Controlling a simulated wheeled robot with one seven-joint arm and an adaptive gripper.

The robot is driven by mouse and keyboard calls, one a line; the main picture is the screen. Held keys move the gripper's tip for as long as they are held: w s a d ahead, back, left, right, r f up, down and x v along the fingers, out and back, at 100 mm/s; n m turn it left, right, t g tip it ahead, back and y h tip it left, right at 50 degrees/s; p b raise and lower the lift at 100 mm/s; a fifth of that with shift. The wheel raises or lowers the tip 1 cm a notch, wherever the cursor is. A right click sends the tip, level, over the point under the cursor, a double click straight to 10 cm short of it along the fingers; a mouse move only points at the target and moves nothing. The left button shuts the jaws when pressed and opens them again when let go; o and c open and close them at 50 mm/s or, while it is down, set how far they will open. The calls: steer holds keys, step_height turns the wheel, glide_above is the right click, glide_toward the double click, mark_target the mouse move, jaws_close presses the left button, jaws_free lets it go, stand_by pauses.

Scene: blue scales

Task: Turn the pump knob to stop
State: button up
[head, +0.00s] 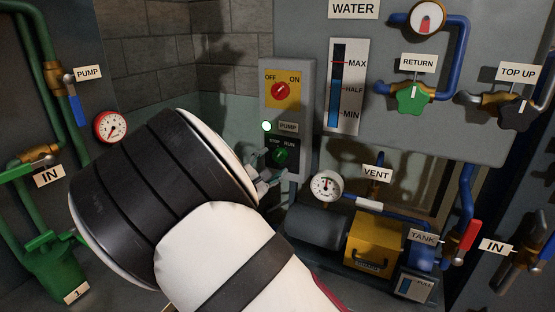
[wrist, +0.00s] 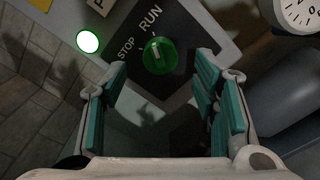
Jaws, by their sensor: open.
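The pump knob (head: 280,156) is a round green knob on a black plate (head: 294,142) marked STOP at left and RUN at right. In the wrist view the knob (wrist: 160,61) lies ahead between my fingers, and its small pale mark points about toward the word RUN. My gripper (wrist: 162,76) is open, its teal-padded fingers on either side of the knob with gaps to both. In the head view my gripper (head: 264,171) is just in front of the plate's lower left, partly hidden by my wrist.
A lit green lamp (head: 266,126) sits above the plate, and a red OFF/ON knob (head: 280,91) on yellow is higher. A white gauge (head: 326,186) and a grey cylinder (head: 317,228) stand close at lower right. A red gauge (head: 111,127) is at left.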

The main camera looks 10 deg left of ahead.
mark_target(277, 158)
steer(key=shift+x, duration=2.1)
steer(key=shift+d, duration=0.1)
steer(key=c, duration=1.2)
